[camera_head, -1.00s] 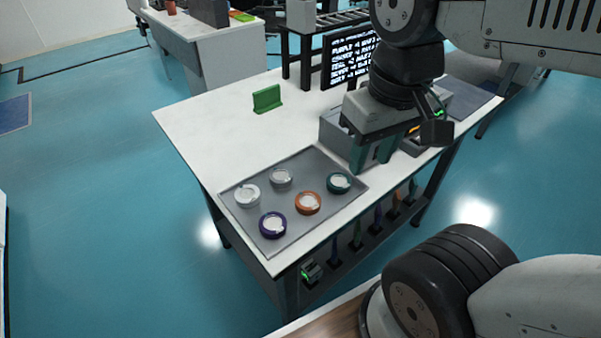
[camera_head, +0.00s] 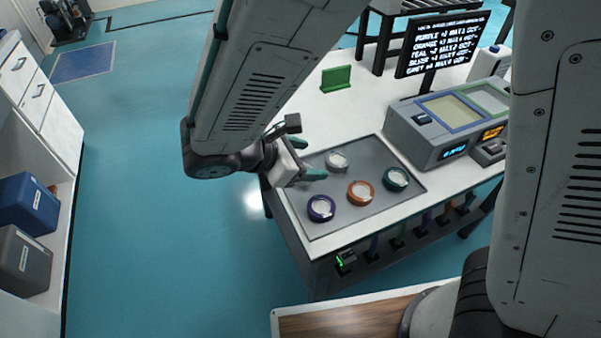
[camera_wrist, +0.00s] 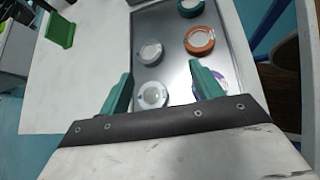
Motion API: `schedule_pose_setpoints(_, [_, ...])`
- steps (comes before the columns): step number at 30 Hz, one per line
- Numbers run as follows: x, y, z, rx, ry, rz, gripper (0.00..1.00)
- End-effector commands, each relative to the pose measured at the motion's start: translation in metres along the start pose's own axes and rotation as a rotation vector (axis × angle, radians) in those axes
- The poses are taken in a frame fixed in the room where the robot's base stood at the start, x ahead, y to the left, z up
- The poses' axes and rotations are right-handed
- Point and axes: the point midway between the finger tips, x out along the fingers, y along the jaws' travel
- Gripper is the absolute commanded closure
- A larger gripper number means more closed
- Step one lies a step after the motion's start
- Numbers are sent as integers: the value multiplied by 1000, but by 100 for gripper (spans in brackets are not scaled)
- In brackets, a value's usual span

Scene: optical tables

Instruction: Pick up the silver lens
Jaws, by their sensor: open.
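The silver lens (camera_wrist: 153,95), a pale bright ring with a clear centre, lies on the grey tray (camera_wrist: 176,75). In the wrist view it is between my gripper's fingers, nearer the left one. My gripper (camera_wrist: 160,75) has two green fingers, spread wide with nothing held. In the head view my gripper (camera_head: 308,158) is at the tray's left side and hides the silver lens. I cannot tell the height of the fingertips above the lens. A duller grey lens (camera_head: 337,162) lies beside it, just beyond the fingers in the wrist view (camera_wrist: 150,53).
A purple lens (camera_head: 321,208), an orange lens (camera_head: 361,192) and a teal lens (camera_head: 396,179) share the tray. The purple one is partly behind the right finger in the wrist view. A grey device (camera_head: 440,130) stands right of the tray. A green stand (camera_head: 336,78) is farther back.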

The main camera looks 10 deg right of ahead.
Motion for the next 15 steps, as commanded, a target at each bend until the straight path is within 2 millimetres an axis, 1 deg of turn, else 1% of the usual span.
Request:
schedule_pose_setpoints(1, [-6, 3, -23, -85, -31, 54, 35])
schedule_pose_setpoints(3, [-13, 7, -46, -172, -63, 114, 35])
schedule_pose_setpoints(6, [-20, 10, -68, -255, -96, 174, 35])
schedule_pose_setpoints(8, [-21, 10, -75, -283, -107, 194, 35])
schedule_pose_setpoints(10, [-19, 12, -79, -300, -115, 205, 35])
schedule_pose_setpoints(15, [-1, 16, -78, -302, -116, 206, 35])
